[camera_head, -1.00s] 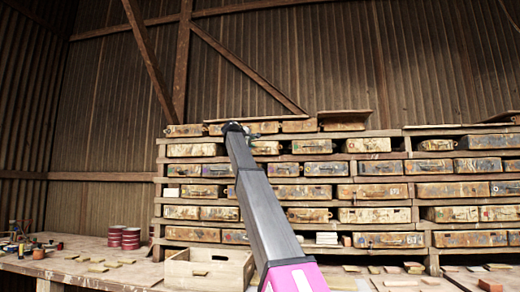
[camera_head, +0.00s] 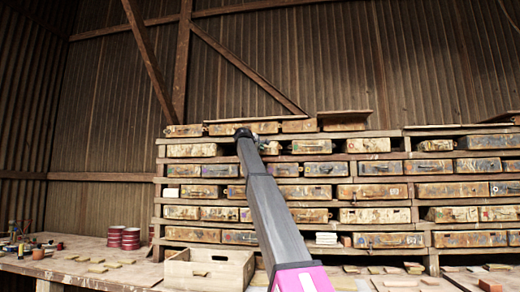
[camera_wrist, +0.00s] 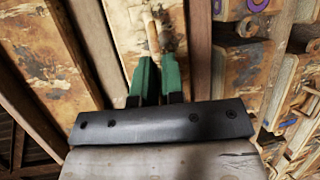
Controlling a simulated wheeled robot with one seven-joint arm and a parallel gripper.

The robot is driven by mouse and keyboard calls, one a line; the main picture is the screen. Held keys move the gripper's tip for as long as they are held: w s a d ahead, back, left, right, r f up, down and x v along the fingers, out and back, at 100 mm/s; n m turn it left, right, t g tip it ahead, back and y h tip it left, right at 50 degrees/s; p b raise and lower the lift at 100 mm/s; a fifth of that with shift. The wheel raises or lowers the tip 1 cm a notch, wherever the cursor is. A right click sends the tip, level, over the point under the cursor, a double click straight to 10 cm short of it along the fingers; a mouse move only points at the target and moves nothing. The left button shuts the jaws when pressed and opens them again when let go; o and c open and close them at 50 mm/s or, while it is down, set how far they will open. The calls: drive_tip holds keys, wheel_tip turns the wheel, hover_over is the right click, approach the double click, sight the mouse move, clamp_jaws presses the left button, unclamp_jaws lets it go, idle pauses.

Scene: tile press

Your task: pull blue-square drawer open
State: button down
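A rack of worn tan drawers fills the middle and right of the head view. My gripper is at the upper left part of the rack, in front of a drawer (camera_head: 296,146), and is mostly hidden behind my arm. In the wrist view my two green fingers (camera_wrist: 159,78) point at a scuffed drawer front (camera_wrist: 122,35). A small wooden handle (camera_wrist: 153,34) lies at or just past the fingertips. Whether the fingers grip it is unclear. I cannot make out a blue square on any drawer.
An open wooden crate (camera_head: 209,284) stands on the bench (camera_head: 130,272) below. Red-and-white round tins (camera_head: 130,238) stand at the left. In the wrist view a purple ring mark (camera_wrist: 252,25) shows on a neighbouring drawer. Wooden rack beams run close beside my gripper.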

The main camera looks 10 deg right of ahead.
drive_tip(key=s+a, duration=0.4)
drive_tip(key=s, duration=0.8)
drive_tip(key=shift+s, duration=0.2)
drive_tip(key=c, duration=1.2)
unclamp_jaws()
drive_tip(key=shift+c, duration=0.2)
drive_tip(key=v, duration=1)
drive_tip(key=shift+s+a, duration=0.3)
